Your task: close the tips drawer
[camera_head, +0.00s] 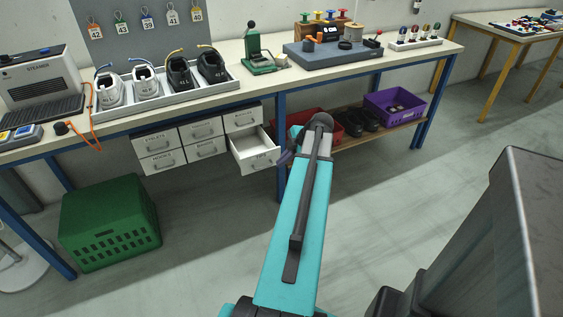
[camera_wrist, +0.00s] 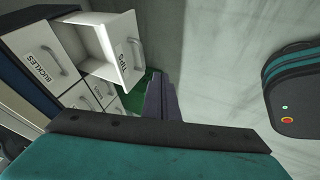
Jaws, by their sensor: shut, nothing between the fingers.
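The tips drawer (camera_head: 257,155) is pulled out from the lower right of the white drawer unit under the bench, and its empty-looking inside shows. In the wrist view the open tips drawer (camera_wrist: 131,55) has its label and handle on the front panel. My gripper (camera_wrist: 157,76) is shut and empty, its dark purple fingers beside the drawer front at its lower right in that view. I cannot tell whether they touch it. In the head view my arm hides most of the gripper, and only a small purple part shows right of the drawer front.
The buckles drawer (camera_wrist: 47,62) and the other drawers look shut. A blue bench leg (camera_head: 281,120) stands close to the right of the drawer. A green crate (camera_head: 108,222) is on the floor at left. A red bin (camera_head: 318,121) and purple bin (camera_head: 394,104) sit on the low shelf.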

